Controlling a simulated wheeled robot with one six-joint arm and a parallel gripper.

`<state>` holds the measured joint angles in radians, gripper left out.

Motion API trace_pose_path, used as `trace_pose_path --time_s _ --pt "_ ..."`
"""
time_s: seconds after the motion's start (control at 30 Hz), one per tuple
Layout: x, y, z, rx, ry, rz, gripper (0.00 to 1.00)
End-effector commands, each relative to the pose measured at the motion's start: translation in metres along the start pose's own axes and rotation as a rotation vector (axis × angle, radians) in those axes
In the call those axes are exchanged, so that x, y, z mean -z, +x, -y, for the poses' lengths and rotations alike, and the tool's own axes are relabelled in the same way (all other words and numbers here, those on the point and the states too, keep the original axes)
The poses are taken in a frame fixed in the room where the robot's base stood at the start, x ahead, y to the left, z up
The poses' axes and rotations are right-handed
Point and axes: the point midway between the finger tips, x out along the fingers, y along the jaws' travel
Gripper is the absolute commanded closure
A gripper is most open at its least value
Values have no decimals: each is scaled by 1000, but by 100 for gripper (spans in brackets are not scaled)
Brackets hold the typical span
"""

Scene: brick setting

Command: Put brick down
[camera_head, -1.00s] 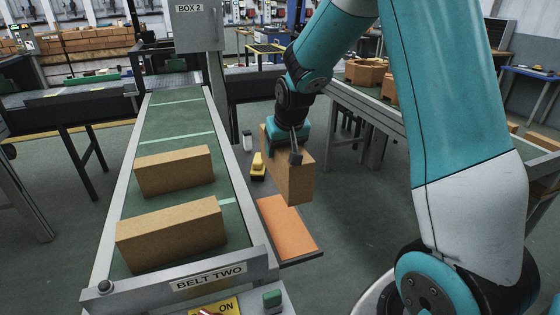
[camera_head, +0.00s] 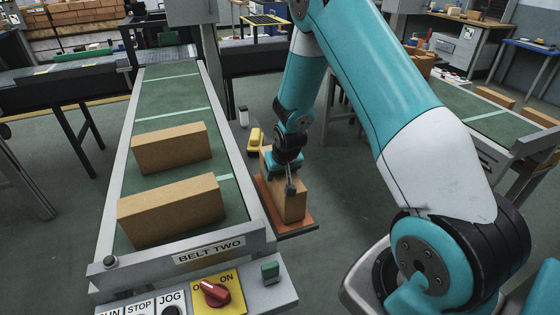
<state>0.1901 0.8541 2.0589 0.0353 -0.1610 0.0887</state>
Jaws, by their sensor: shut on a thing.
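A tan brick (camera_head: 291,205) is in my gripper (camera_head: 290,182), which is shut on its top edge. The brick stands upright over the orange pad (camera_head: 299,228) on the side shelf right of the belt. Its lower end looks at or very near the pad; I cannot tell whether they touch. My arm and gripper hide the brick's upper part.
Two more bricks, a far one (camera_head: 172,149) and a near one (camera_head: 171,210), lie on the green belt marked BELT TWO (camera_head: 143,99). A yellow and black object (camera_head: 256,141) sits behind the pad. A control panel (camera_head: 217,291) is at the front.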

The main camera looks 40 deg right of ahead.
Motion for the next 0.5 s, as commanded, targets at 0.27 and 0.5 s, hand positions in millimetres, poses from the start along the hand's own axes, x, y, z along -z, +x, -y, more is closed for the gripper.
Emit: trace_pose_path --time_s 0.27,0.5 --pt "0 4 0 0 0 -7 100" --pt "-3 8 0 0 0 -2 25"
